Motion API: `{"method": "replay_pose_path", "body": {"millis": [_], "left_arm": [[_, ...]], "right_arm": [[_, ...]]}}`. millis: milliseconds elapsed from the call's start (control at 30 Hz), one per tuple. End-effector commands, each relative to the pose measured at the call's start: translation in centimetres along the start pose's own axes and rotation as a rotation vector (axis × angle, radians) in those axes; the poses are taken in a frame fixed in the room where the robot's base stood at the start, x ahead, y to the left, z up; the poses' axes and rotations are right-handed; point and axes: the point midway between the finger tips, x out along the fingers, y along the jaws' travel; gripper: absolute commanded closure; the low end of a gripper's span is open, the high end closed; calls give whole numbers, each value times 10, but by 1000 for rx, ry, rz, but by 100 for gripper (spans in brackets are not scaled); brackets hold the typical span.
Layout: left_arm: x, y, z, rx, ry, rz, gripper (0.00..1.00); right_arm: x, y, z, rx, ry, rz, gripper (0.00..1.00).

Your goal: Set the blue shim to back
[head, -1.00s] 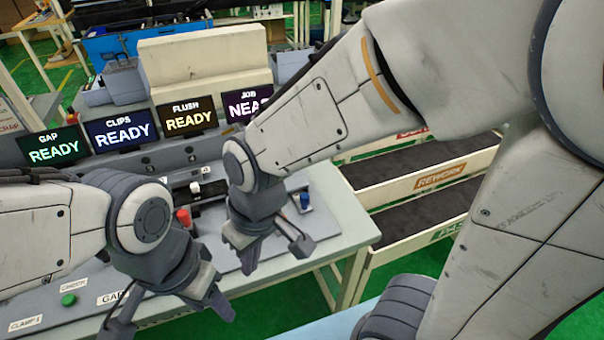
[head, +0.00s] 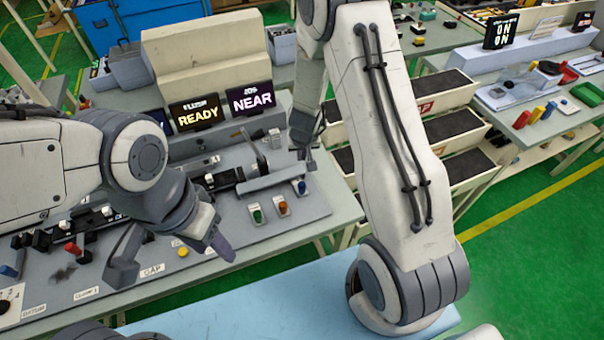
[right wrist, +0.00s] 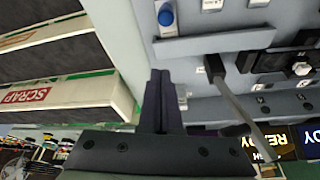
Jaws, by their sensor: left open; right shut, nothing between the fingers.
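A small blue-capped piece (head: 302,187), likely the blue shim, stands on a light mount at the right end of the grey fixture plate. In the right wrist view the blue cap (right wrist: 166,17) is at the top, next to a grey bar. My right gripper (head: 306,155) is just behind and above it, apart from it. Its fingers (right wrist: 160,100) are shut with nothing between them; the head view partly hides them. My left gripper (head: 173,256) is open and empty above the front left of the plate, far from the blue piece.
Green (head: 257,213) and orange (head: 282,206) capped pieces stand left of the blue one. A grey raised bar (head: 274,178) lies close by. A thin lever (right wrist: 232,105) rises near my right fingers. Bins (head: 440,100) stand right of the bench.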

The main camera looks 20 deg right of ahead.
Motion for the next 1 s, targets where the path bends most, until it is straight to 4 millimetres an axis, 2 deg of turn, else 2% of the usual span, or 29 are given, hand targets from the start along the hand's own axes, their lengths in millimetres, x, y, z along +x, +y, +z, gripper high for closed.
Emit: {"method": "replay_pose_path", "body": {"millis": [133,233,433,667,800,1000], "left_arm": [[4,0,0,0,0,0,50],[11,-1,1,0,0,0,50],[29,-2,2,0,0,0,50],[38,-3,2,-2,0,0,50],[45,-3,2,-4,0,0,50],[40,-3,2,-3,1,0,50]], "right_arm": [[6,0,1,-1,-1,-1,100],[19,-1,2,0,-2,-1,100],[61,-1,3,-1,-3,-1,100],[106,-1,3,-2,-3,-1,100],[95,-1,20,-4,-1,-2,100],[87,-1,36,-1,-3,-1,100]]}}
